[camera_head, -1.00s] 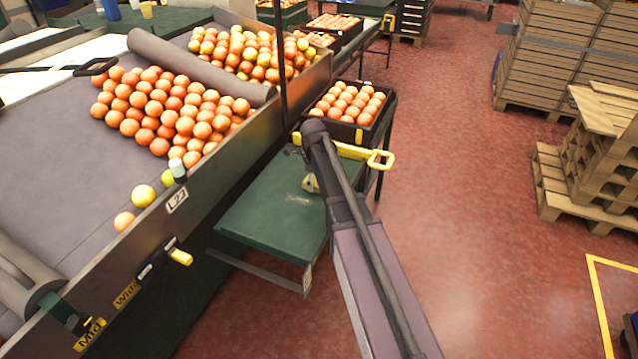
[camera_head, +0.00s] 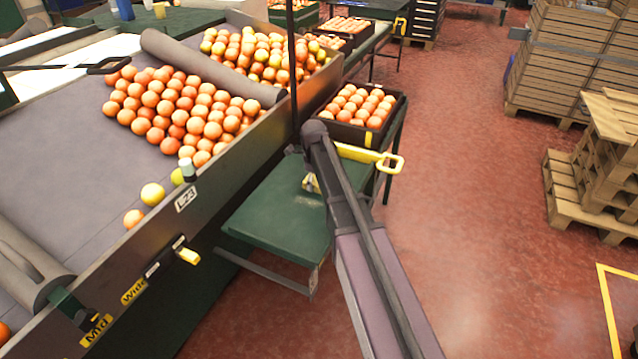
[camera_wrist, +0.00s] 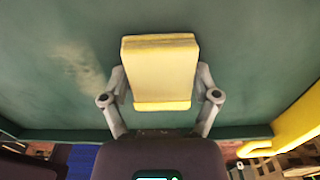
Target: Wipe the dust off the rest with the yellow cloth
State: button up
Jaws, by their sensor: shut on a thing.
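The rest (camera_head: 270,225) is a dark green flat surface beside the sorting belt; it fills most of the wrist view (camera_wrist: 255,60). A pale dust smear (camera_wrist: 82,72) lies on it, left of the cloth in the wrist view, and shows faintly in the head view (camera_head: 310,201). The yellow cloth (camera_wrist: 160,70) is a thick folded pad. My gripper (camera_wrist: 160,98) is shut on it, one finger on each side. I cannot tell whether the cloth touches the rest.
A dark crate of oranges (camera_head: 357,105) stands just behind the rest, with a yellow handle (camera_head: 385,161) in front of it. The belt's side wall (camera_head: 215,180) runs along the left. Red floor (camera_head: 470,220) is open to the right, with wooden pallets (camera_head: 600,150) beyond.

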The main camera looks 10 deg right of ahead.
aim_at(300, 186)
jog(key=shift+w+a, duration=0.3)
jog(key=shift+a, duration=0.05)
jog(key=shift+a, duration=0.1)
jog(key=shift+w+a, duration=1.1)
jog(key=shift+a, duration=0.2)
jog(key=shift+s, duration=0.15)
jog(key=shift+s+a, duration=0.65)
jog(key=shift+s, duration=0.15)
jog(key=shift+s+d, duration=0.5)
jog(key=shift+d, duration=0.25)
jog(key=shift+s+d, duration=0.5)
jog(key=shift+d, duration=0.2)
